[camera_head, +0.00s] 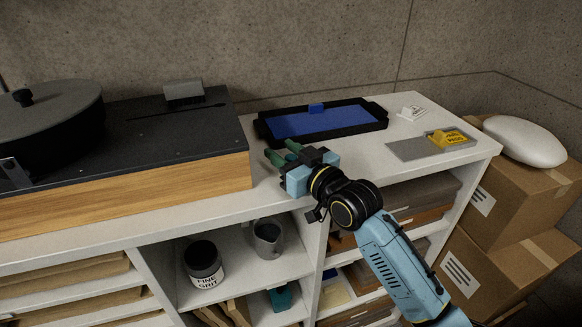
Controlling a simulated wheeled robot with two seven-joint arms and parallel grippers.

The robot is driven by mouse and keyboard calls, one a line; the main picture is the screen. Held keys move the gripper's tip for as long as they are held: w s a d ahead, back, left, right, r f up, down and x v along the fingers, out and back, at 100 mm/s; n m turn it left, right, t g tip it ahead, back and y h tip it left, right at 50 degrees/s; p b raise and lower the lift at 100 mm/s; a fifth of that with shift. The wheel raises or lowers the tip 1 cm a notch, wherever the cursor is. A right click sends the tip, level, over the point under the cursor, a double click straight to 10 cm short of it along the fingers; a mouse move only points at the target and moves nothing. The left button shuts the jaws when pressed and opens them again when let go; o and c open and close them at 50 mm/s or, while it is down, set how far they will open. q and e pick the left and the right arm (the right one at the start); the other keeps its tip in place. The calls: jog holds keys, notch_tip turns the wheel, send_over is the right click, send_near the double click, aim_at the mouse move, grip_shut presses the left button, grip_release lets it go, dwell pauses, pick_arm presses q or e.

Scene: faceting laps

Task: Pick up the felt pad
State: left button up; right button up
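My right gripper (284,153) reaches in from the lower right over the white counter, just in front of the black tray. Its two green fingertips look spread apart, with no thing clearly seen between them. No thing is plainly marked as the felt pad. A small blue block (316,107) stands at the back of the blue surface inside the black tray (378,125). A grey block (184,93) lies on the dark top of the machine. I cannot tell whether either is the felt pad. My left gripper is out of view.
The machine's wood-sided body (130,197) fills the left of the white counter (440,103). A grey plate (408,150) with a yellow piece (447,138) and a small white piece (410,113) lie at right. Shelves below hold a dark jar (203,262) and a grey mug (268,238).

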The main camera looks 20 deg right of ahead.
grip_shut()
jog(key=shift+d+r, duration=0.1)
jog(key=shift+d+r, duration=0.15)
notch_tip(320, 180, up, 6)
jog(key=shift+s+d+r, duration=0.1)
jog(key=shift+r, duration=0.05)
jog(key=s+d+b, duration=0.1)
jog(key=s+d, duration=0.2)
jog(key=d, duration=0.6)
jog(key=s+d+b, duration=0.2)
jog(key=s+d, duration=0.1)
jog(key=d, duration=0.6)
jog(key=shift+s, duration=0.4)
jog(key=shift+r, duration=0.1)
